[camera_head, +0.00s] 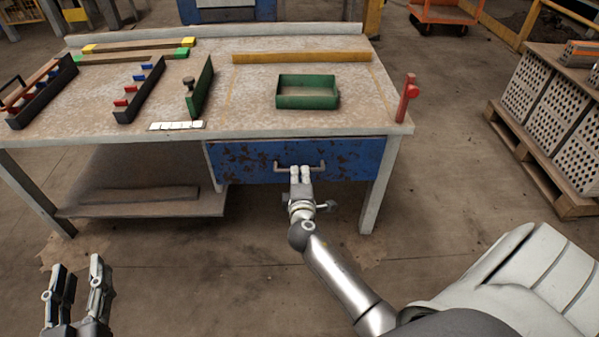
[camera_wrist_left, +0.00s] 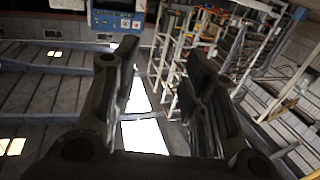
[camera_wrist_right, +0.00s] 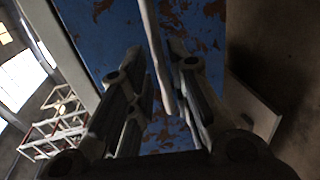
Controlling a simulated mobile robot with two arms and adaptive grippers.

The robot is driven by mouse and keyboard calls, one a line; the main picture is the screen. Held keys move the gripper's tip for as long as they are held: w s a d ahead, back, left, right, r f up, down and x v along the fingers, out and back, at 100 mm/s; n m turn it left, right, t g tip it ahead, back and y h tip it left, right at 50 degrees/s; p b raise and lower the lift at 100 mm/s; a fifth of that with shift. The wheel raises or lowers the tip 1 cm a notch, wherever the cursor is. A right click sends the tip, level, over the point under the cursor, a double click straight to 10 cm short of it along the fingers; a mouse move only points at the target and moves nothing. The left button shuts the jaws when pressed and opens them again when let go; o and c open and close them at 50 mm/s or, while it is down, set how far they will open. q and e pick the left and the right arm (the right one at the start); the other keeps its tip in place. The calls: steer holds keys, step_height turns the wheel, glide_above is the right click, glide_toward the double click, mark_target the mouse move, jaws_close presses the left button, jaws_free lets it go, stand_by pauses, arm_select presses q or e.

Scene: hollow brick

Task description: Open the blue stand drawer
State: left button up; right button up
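The blue stand drawer (camera_head: 240,163), with worn rusty paint, sits under the right side of the workbench top. Its front looks flush with the bench frame. A grey bar handle (camera_head: 318,166) is on its front. In the right wrist view the handle bar (camera_wrist_right: 158,50) runs between the fingers, with blue drawer front (camera_wrist_right: 105,30) behind; gaps show beside the bar, so the fingers look partly open. My left gripper (camera_head: 78,268) is open and empty at lower left, away from the bench.
On the workbench (camera_head: 230,105) are a green tray (camera_head: 307,102), a yellow bar (camera_head: 300,57), a red stand (camera_head: 406,98) and dark racks (camera_head: 139,95). A lower shelf (camera_head: 145,208) is left of the drawer. Pallets of hollow bricks (camera_head: 555,110) stand at right. Floor in front is clear.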

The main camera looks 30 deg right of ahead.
mark_target(300, 170)
arm_select(q)
steer(key=shift+s+d+r+t+h+b, duration=0.2)
steer(key=shift+r+t, duration=0.35)
steer(key=shift+r, duration=0.45)
steer(key=shift+w+d+r+t+h+b, duration=0.15)
steer(key=shift+r+t+h, duration=0.15)
steer(key=shift+r+t, duration=0.5)
arm_select(e)
steer(key=shift+x, duration=1.85)
arm_select(q)
steer(key=shift+a+r+g, duration=0.1)
steer(key=shift+r+g, duration=0.1)
steer(key=shift+g, duration=0.05)
arm_select(e)
jaws_close()
